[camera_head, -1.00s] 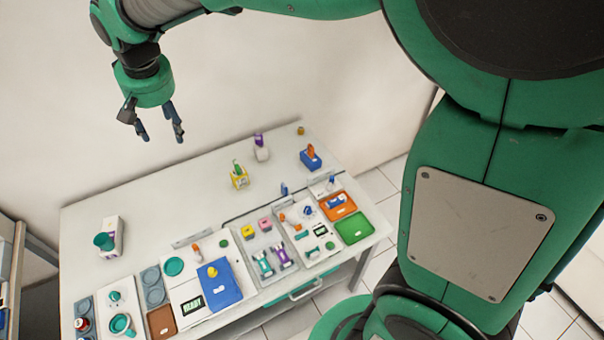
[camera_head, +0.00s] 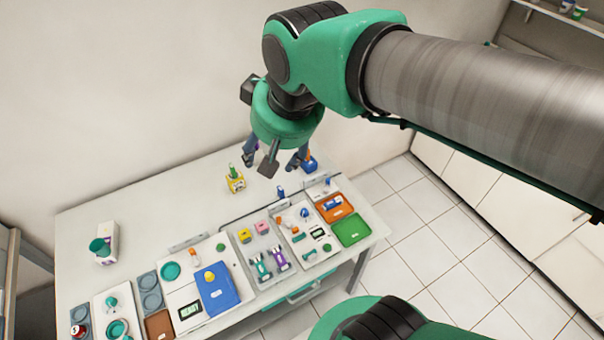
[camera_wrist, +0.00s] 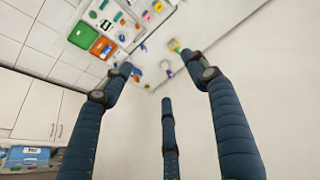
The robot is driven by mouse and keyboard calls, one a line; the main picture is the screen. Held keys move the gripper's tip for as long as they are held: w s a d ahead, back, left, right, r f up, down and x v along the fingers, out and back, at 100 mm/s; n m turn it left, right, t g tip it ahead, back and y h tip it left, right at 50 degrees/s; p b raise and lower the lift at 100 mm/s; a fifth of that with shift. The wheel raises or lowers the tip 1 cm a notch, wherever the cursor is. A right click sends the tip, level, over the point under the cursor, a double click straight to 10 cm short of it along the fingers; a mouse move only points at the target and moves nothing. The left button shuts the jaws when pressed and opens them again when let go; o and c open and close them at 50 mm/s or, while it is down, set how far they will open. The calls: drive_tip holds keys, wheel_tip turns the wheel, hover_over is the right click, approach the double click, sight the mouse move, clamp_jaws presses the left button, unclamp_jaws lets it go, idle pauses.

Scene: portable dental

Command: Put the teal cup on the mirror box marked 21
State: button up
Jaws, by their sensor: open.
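A teal cup (camera_head: 98,246) is at the left of the table, against or just in front of a white and purple box (camera_head: 110,238). Another round teal cup or bowl (camera_head: 117,328) sits on a white tray at the bottom left. I cannot read a 21 on any box, so I cannot tell which is the mirror box. My gripper (camera_head: 272,162) is open and empty, high over the back right part of the table, far from the teal cup. In the wrist view its fingers (camera_wrist: 160,75) are spread with nothing between them.
A yellow holder (camera_head: 235,183) and a blue holder (camera_head: 310,163) stand at the back. Trays, including a blue one (camera_head: 218,290), an orange one (camera_head: 335,208) and a green one (camera_head: 350,230), fill the front. The back left of the table is mostly clear.

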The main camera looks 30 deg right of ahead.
drive_tip(key=s+d+f, duration=0.2)
drive_tip(key=s+d, duration=0.1)
drive_tip(key=s, duration=0.4)
drive_tip(key=shift+s+f+t, duration=0.2)
drive_tip(key=shift+f+t, duration=0.1)
drive_tip(key=shift+f, duration=0.05)
drive_tip(key=shift+f, duration=0.1)
wheel_tip(320, 180, down, 5)
drive_tip(key=b, duration=0.5)
idle(0.9)
